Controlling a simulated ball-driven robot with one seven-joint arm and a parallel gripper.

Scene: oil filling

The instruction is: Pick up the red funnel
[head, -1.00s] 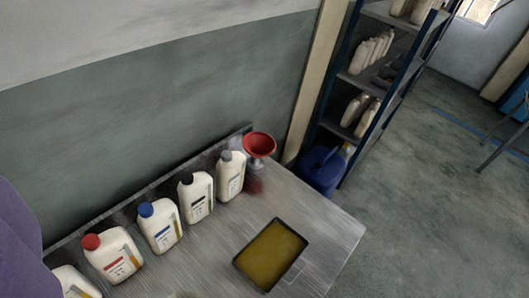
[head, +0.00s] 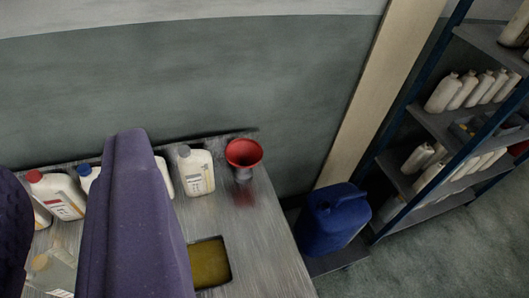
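The red funnel (head: 244,153) stands mouth up at the back right of the metal table (head: 262,235), close to the wall. Its wide red rim faces up, and a greyish lower part or support shows under it. A red reflection lies on the table in front of it. The funnel is unobstructed and nothing touches it from the front. A purple part of my arm covers the table's middle left. My gripper's fingers do not show.
A white bottle with a grey cap (head: 196,170) stands just left of the funnel, with several more bottles further left. A tray of yellow-brown oil (head: 210,264) is in front. A blue canister (head: 333,220) and shelves (head: 440,130) with bottles stand to the right.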

